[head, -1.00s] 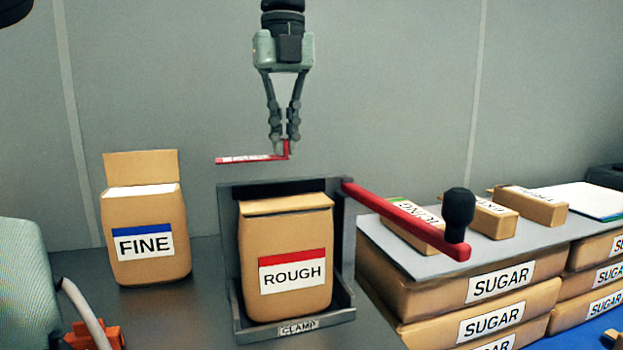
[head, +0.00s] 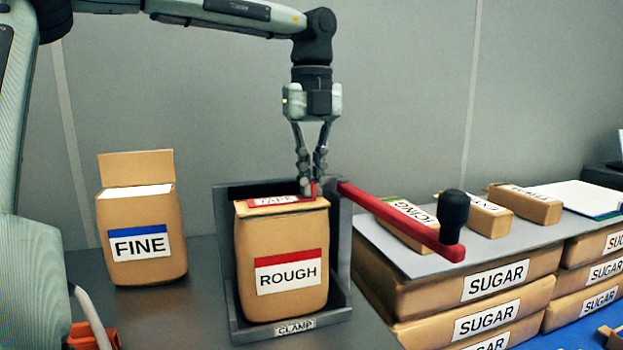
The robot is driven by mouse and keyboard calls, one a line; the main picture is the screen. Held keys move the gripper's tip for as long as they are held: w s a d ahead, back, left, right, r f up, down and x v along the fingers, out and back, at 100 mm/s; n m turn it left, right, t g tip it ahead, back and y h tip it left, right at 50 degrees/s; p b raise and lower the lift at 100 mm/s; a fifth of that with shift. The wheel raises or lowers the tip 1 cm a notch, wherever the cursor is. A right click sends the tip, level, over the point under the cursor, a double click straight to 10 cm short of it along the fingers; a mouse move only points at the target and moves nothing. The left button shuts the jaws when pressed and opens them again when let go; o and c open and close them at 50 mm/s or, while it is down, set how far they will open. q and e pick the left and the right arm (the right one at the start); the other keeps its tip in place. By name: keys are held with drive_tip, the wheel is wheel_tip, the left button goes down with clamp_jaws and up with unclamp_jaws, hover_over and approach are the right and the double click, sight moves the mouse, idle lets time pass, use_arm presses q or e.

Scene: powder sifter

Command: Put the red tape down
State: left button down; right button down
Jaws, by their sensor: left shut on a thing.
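The red tape (head: 272,201) is a thin red strip with a white label and a small upright tab at its right end. It lies flat at the top of the brown ROUGH bag (head: 285,245), at or just over its closed top edge; I cannot tell whether it fully touches. My left gripper (head: 309,190) points straight down and is shut on the tape's tab. The ROUGH bag stands in the grey clamp (head: 240,326), which has a red lever arm (head: 395,220) with a black knob. My right gripper is not in view.
An open FINE bag (head: 142,240) stands to the left on the grey table. On the right, stacked SUGAR bags (head: 495,285) carry a grey board with several small boxes (head: 525,205). The clamp lever reaches out over that board.

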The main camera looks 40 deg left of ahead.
use_arm(q)
drive_tip(key=c, duration=1.8)
unclamp_jaws()
drive_tip(key=shift+o, duration=0.5)
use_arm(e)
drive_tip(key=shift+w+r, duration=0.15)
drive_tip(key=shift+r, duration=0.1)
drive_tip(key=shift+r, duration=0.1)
